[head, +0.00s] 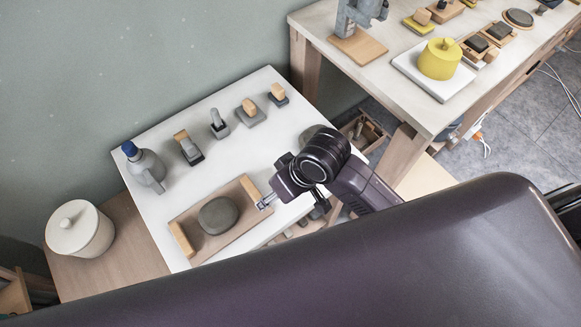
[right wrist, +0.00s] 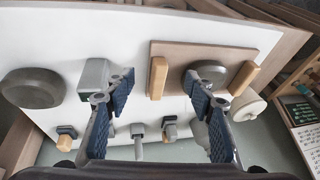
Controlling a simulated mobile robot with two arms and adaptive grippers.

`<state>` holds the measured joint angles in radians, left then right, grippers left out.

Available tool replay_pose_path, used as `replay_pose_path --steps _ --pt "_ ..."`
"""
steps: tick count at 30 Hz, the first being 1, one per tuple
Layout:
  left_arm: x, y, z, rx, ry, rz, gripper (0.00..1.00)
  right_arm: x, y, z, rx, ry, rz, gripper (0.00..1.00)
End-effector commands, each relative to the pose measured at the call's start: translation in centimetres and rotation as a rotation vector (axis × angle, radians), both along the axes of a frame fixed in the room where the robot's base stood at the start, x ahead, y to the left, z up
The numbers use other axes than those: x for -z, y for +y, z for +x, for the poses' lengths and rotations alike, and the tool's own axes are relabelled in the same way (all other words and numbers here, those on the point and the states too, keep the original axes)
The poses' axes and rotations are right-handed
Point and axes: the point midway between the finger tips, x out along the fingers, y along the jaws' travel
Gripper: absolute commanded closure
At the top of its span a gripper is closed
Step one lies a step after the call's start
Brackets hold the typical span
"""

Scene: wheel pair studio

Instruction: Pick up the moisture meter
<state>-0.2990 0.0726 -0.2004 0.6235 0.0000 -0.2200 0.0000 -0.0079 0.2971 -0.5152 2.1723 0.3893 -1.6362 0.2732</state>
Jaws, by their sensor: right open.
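I cannot tell for certain which object is the moisture meter. One candidate is a small grey block-shaped item (right wrist: 93,72), in the right wrist view beside the left finger, between the tray and a dark round object. In the head view my arm seems to hide it. Another is the slim grey upright piece on a dark base (head: 218,124) at the table's back; it also shows in the right wrist view (right wrist: 138,138). My right gripper (head: 265,203) is open and empty above the table by the tray's right end; its fingers show wide apart in the wrist view (right wrist: 160,86). My left gripper is out of view.
A wooden tray (head: 232,237) holds a dark round lump (head: 217,216). A blue-capped grey bottle (head: 145,166) and several small items with wooden blocks line the back of the white table (head: 190,112). A white lidded pot (head: 78,230) stands left. A second table (head: 390,85) stands right.

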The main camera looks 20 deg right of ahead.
Motion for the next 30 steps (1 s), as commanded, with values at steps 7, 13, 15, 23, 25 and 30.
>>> replay_pose_path --steps 7,13,15,23,25,30 --pt "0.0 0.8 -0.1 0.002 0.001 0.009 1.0 -0.2 0.9 2.3 -0.06 0.049 -0.043 0.51" --pt "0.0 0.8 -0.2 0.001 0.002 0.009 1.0 -0.3 -1.1 5.1 -0.058 0.129 -0.149 0.51" --pt "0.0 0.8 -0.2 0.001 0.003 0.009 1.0 -0.5 -2.2 6.0 -0.041 0.154 -0.186 0.51" --pt "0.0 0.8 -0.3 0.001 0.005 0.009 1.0 -1.5 -6.1 8.5 0.043 0.217 -0.288 0.51" --pt "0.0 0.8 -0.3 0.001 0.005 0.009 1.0 -1.6 -6.6 8.8 0.057 0.225 -0.299 0.51" --pt "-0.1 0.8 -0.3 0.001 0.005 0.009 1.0 -0.4 -6.8 8.8 0.064 0.233 -0.305 0.51"
